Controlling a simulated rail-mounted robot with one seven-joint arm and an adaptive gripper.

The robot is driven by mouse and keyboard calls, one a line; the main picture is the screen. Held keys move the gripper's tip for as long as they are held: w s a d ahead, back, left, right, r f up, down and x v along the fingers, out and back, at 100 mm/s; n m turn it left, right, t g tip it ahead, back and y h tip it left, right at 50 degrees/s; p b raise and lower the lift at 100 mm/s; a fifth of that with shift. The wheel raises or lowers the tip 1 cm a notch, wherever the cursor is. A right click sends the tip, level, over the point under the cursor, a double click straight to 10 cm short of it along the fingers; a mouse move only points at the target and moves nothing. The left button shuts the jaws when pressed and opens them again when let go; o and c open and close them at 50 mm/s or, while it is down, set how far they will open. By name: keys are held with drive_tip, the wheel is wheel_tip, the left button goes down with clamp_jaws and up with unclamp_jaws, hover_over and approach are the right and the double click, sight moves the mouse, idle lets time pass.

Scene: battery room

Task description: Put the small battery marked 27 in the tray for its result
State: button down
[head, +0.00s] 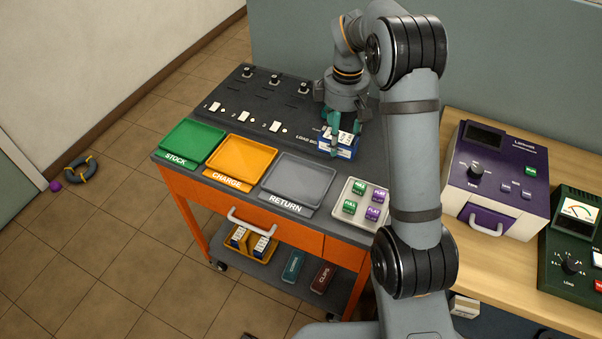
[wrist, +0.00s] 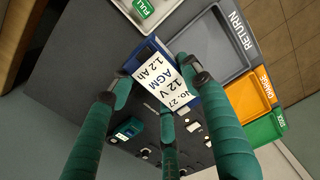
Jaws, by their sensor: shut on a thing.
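The small battery (head: 347,149) is blue with a white label; the label in the wrist view (wrist: 157,82) reads No. 27, 12 V AGM 1.2 Ah. My gripper (head: 338,135) is shut on it from above, near the cart's right back part, by the LOAD lettering. The fingers also show around it in the wrist view (wrist: 152,88). I cannot tell whether the battery touches the cart top. Three empty trays lie to its left: green STOCK (head: 194,139), orange CHARGE (head: 243,158) and grey RETURN (head: 298,179).
A white tray (head: 387,190) with green and purple tags, some reading FULL, sits at the cart's front right. Several sockets and numbered spots fill the cart's back left. A purple device (head: 494,190) and a green meter (head: 575,250) stand on the wooden bench at right.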

drive_tip(key=a+f, duration=0.2)
drive_tip(key=a, duration=0.1)
drive_tip(key=s+a+f+p, duration=0.1)
drive_tip(key=a+f, duration=0.1)
drive_tip(key=a, duration=0.1)
drive_tip(key=s+a+f, duration=0.1)
drive_tip(key=a, duration=0.3)
drive_tip(key=shift+f, duration=0.4)
drive_tip(key=shift+f+p, duration=0.65)
drive_tip(key=shift+f, duration=1.35)
drive_tip(key=shift+f, duration=0.2)
drive_tip(key=c, duration=0.9)
unclamp_jaws()
wheel_tip(320, 180, up, 12)
drive_tip(key=shift+r, duration=0.25)
drive_tip(key=shift+f, duration=0.1)
